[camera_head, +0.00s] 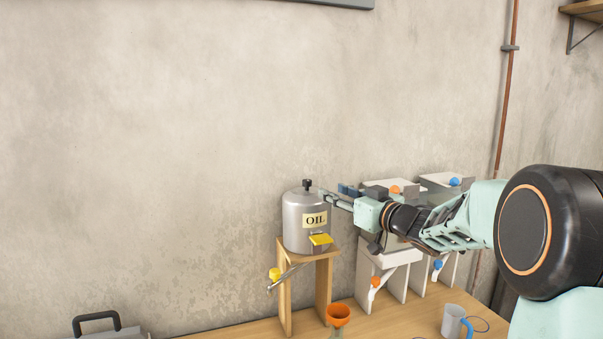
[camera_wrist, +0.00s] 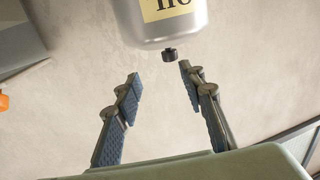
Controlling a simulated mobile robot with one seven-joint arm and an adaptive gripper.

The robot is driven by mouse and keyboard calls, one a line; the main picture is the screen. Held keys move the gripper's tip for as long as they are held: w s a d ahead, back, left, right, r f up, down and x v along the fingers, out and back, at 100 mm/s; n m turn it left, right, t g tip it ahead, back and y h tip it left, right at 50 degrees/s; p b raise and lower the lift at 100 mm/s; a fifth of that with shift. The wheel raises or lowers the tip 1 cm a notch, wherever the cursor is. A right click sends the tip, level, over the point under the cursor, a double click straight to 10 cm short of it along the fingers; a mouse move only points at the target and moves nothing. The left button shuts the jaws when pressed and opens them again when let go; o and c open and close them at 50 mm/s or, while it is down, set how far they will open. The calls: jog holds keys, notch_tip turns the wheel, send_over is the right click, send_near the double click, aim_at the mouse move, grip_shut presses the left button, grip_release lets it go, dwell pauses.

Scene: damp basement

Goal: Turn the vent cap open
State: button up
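A grey metal oil can (camera_head: 304,222) with an "OIL" label stands upright on a wooden stand (camera_head: 325,285). The black vent cap (camera_head: 307,185) sits on top of the can. In the wrist view the can (camera_wrist: 175,28) appears upside down at the top, with the cap (camera_wrist: 170,54) pointing down. My gripper (camera_head: 337,194) is to the right of the cap, at about the height of the can's top. Its fingers (camera_wrist: 160,73) are apart with nothing between them. The cap shows just beyond the fingertips, nearer the right finger, and appears untouched.
A yellow tap handle (camera_head: 320,239) is on the can's front. An orange funnel (camera_head: 338,315) and a grey mug (camera_head: 453,320) are on the table below. The wall area above the can is clear.

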aim_at(310, 184)
jog(key=shift+y, duration=0.4)
jog(key=p+x, duration=0.1)
jog(key=x, duration=0.6)
jog(key=s+a+p+x, duration=0.1)
jog(key=x, duration=0.3)
jog(key=shift+w+a+p, duration=0.15)
jog(key=shift+p, duration=0.2)
grip_shut()
